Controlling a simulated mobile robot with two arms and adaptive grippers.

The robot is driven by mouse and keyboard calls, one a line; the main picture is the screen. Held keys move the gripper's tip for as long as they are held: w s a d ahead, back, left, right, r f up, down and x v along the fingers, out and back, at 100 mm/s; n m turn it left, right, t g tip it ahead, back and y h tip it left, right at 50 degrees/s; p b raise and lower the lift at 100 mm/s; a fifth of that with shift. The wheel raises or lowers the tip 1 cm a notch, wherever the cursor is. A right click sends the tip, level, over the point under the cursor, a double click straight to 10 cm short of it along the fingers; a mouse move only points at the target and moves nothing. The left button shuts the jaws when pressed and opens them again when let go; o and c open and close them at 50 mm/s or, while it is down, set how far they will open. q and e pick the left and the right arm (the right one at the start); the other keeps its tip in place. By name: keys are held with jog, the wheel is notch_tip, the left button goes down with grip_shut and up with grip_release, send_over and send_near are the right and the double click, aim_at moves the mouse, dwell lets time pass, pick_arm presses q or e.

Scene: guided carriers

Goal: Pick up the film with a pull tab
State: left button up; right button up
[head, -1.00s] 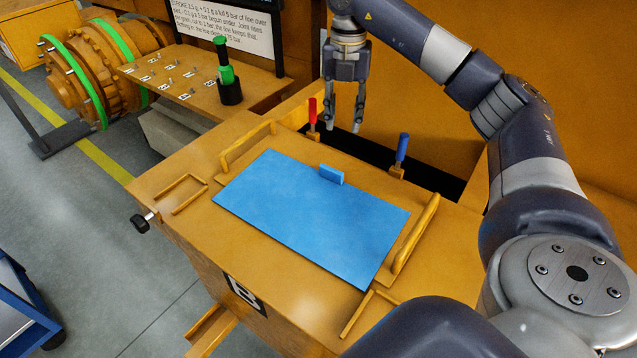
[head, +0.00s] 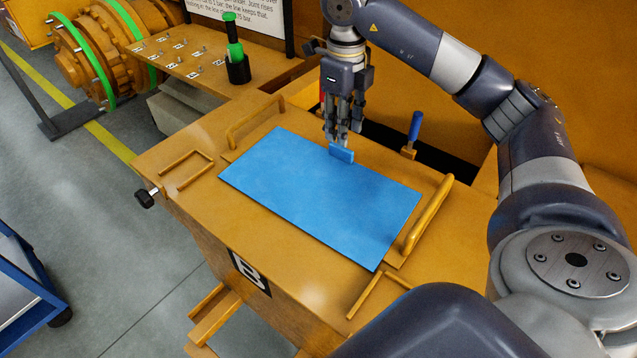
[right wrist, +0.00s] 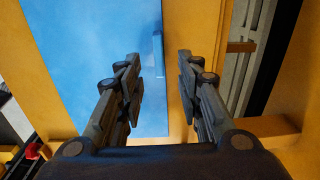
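The film is a flat blue sheet (head: 310,195) lying on the orange bench top; it also shows in the right wrist view (right wrist: 105,55). Its pull tab (head: 341,154) is a small blue upright piece at the film's far edge. My right gripper (head: 340,138) points down just over the tab, its fingertips partly in front of the tab's upper edge. In the right wrist view, the two fingers (right wrist: 162,80) are apart, and the tab (right wrist: 158,48) lies in line with the gap, nearer the left finger. I see no grip on it. My left gripper is not in view.
Raised orange handles (head: 428,214) (head: 255,120) flank the film. A blue-handled clamp (head: 414,128) stands behind, beside a dark slot. A green-and-black tool (head: 236,62) stands at the back left. A blue cart (head: 35,275) is at lower left.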

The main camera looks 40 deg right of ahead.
aim_at(341, 147)
jog(key=shift+f, duration=0.65)
jog(key=shift+w+d+f+p, duration=0.15)
jog(key=shift+f+p, duration=0.8)
jog(key=shift+f, duration=1.7)
grip_shut()
